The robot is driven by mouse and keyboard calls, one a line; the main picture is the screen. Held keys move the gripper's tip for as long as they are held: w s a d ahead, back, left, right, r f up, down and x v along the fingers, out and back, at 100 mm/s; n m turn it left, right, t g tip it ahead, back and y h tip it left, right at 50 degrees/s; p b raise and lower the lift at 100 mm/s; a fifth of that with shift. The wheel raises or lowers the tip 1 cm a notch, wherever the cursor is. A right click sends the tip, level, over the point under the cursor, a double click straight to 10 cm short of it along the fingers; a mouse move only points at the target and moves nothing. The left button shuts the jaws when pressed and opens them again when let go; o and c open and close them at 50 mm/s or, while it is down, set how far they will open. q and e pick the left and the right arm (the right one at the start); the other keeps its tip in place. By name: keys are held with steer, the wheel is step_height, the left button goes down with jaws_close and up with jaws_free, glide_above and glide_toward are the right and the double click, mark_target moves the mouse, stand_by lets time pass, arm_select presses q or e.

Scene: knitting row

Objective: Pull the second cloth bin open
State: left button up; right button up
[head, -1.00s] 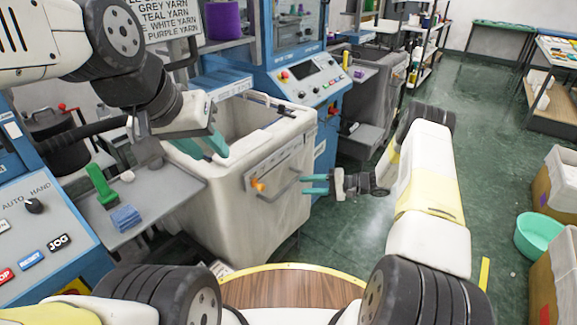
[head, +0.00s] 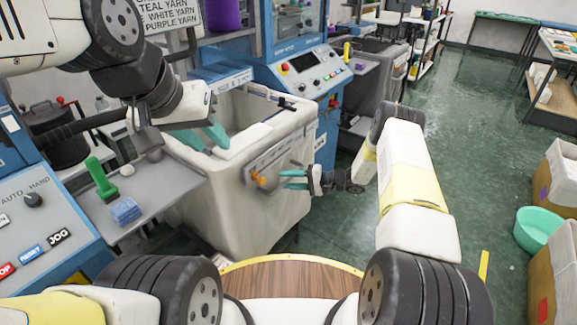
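A cream cloth bin (head: 222,199) stands under the near blue machine, its open top facing me. Its front panel bears a label strip, a thin metal handle (head: 276,183) and an orange knob (head: 259,178). My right gripper (head: 293,180) is at this front, its teal fingers slightly apart, one above the other, close to the handle. Whether they touch it is too small to tell. My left gripper (head: 204,139) is open, its teal fingers at the bin's left rim; contact is unclear. A darker grey bin (head: 379,73) stands under the machine further back.
A grey shelf with a green brush (head: 101,180) and a blue block (head: 125,211) lies left of the bin. A control panel (head: 38,220) is at the lower left. A teal basin (head: 539,231) and boxes stand at the right.

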jaws_close()
stand_by(1.3)
